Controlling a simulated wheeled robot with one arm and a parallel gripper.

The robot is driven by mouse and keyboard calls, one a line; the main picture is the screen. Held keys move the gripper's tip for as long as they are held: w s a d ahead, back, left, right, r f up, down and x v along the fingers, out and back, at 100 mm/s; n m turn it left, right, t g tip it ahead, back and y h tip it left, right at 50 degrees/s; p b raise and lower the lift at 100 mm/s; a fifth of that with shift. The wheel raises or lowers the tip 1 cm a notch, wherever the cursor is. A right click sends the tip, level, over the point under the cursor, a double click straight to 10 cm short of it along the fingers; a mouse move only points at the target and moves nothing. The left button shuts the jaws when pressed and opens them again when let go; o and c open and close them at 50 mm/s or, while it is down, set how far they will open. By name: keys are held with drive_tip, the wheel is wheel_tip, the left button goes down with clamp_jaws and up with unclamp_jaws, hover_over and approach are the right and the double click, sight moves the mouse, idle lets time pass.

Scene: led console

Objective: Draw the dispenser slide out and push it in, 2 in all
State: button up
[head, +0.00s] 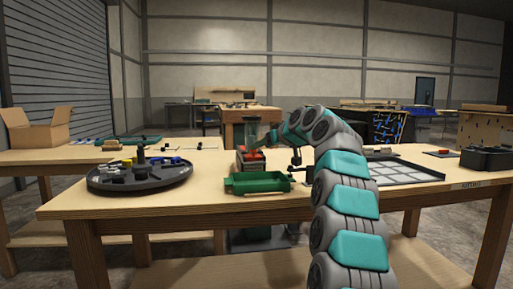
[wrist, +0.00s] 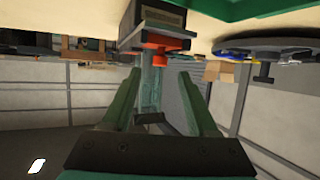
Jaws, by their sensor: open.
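The dispenser (head: 249,165) stands on the wooden table, with a dark base, an orange-red part and a clear upright tube (head: 251,127). In the wrist view, which is upside down, the dispenser's dark base (wrist: 160,17) is at the top. Its orange slide (wrist: 143,41) shows just beyond my fingertips, and the clear tube (wrist: 152,88) hangs below it between the fingers. My gripper (wrist: 157,76) is open, with nothing between its fingers that I can see held. In the head view my gripper (head: 264,138) is beside the dispenser's right side; its fingertips are small there.
A green tray (head: 258,188) sits in front of the dispenser. A round dark turntable (head: 140,183) with small parts is at left. A grey panelled tray (head: 398,173) and a black box (head: 487,160) are at right. Bare table lies between the turntable and green tray.

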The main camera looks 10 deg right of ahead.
drive_tip(key=shift+p+x, duration=0.65)
drive_tip(key=shift+x, duration=1.65)
clamp_jaws()
